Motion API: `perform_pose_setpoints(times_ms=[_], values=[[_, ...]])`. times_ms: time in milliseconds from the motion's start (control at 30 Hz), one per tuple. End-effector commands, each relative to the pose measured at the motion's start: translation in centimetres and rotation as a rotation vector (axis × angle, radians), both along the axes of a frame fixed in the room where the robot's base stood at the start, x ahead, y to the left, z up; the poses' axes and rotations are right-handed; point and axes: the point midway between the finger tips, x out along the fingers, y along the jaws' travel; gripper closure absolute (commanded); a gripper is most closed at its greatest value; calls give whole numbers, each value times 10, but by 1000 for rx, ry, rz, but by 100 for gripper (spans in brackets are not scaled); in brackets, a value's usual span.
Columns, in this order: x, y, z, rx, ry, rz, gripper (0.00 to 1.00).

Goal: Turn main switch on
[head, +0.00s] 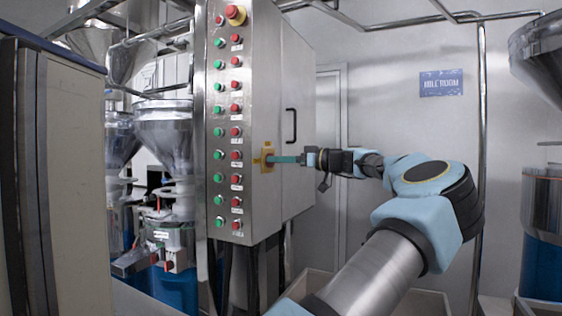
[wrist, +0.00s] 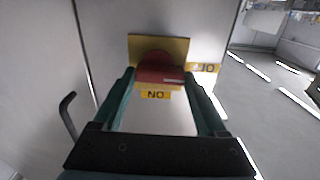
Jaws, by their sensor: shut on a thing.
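The main switch is a red rotary knob (wrist: 158,66) on a yellow plate (wrist: 132,50). In the head view the plate (head: 267,151) is on the side face of the steel control cabinet, and the knob is hidden. A white mark on the knob points right in the wrist view, toward a yellow label (wrist: 204,68) that is hard to read. Another label (wrist: 155,95), seen upside down and seeming to read ON, is below the knob. My gripper (wrist: 158,74) has its teal fingers on both sides of the knob, shut on it. It also shows in the head view (head: 275,159), reaching from the right.
The steel cabinet (head: 265,80) carries rows of green and red buttons and a red emergency button (head: 235,14). A black door handle (head: 291,125) stands out near the switch. Hoppers (head: 165,130) are at left, a blue drum (head: 541,240) at right.

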Motion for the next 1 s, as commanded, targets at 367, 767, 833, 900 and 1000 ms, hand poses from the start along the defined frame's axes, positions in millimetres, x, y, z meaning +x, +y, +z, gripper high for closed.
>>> perform_pose_setpoints(times_ms=[367, 767, 833, 900, 1000], values=[[1, 0, -1, 100, 211, -1, 81], [3, -2, 1, 265, 554, -1, 81], [3, -2, 2, 296, 614, -2, 81], [4, -2, 2, 323, 672, -2, 81], [4, -2, 2, 365, 759, -1, 81]])
